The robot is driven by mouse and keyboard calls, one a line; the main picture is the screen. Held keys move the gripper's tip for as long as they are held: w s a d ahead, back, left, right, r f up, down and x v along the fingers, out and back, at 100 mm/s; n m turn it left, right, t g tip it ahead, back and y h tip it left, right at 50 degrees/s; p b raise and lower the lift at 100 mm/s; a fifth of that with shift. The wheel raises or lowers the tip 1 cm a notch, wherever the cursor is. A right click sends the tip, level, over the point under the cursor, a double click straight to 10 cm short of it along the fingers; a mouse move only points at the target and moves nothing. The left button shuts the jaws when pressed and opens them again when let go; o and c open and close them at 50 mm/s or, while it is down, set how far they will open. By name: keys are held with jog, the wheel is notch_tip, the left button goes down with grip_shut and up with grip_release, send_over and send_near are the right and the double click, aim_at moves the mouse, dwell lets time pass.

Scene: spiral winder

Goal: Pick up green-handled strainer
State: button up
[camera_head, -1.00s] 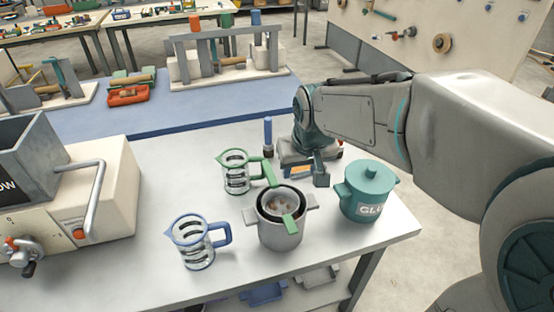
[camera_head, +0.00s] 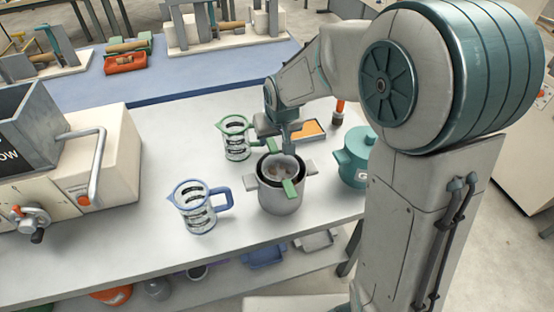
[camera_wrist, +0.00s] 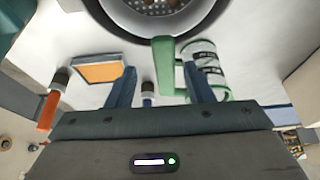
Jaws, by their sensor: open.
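The green-handled strainer (camera_head: 284,168) is a dark round bowl with pale contents, seated in the mouth of a grey two-handled pot (camera_head: 281,196). One green handle points toward the front and the other toward the back. My gripper (camera_head: 280,136) is open and empty, at the back side of the strainer near the far handle. In the wrist view, the strainer's perforated bowl (camera_wrist: 158,8) is at the top edge, and its green handle (camera_wrist: 164,62) reaches down between my open fingertips (camera_wrist: 158,69). I cannot tell the height gap between fingers and handle.
A green-trimmed glass jug (camera_head: 236,140) stands close to my gripper's left. A blue-trimmed jug (camera_head: 196,208) is left of the pot. A teal lidded pot (camera_head: 354,158) stands right. An orange-topped tray (camera_head: 309,130) and orange-handled brush (camera_head: 338,112) lie behind.

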aim_at(271, 140)
jog(key=shift+a+x, duration=0.15)
jog(key=shift+x, duration=0.95)
jog(key=shift+a+x, duration=0.2)
jog(key=shift+x, duration=0.9)
jog(key=shift+w+r, duration=0.15)
grip_shut()
jog(key=shift+r, duration=0.15)
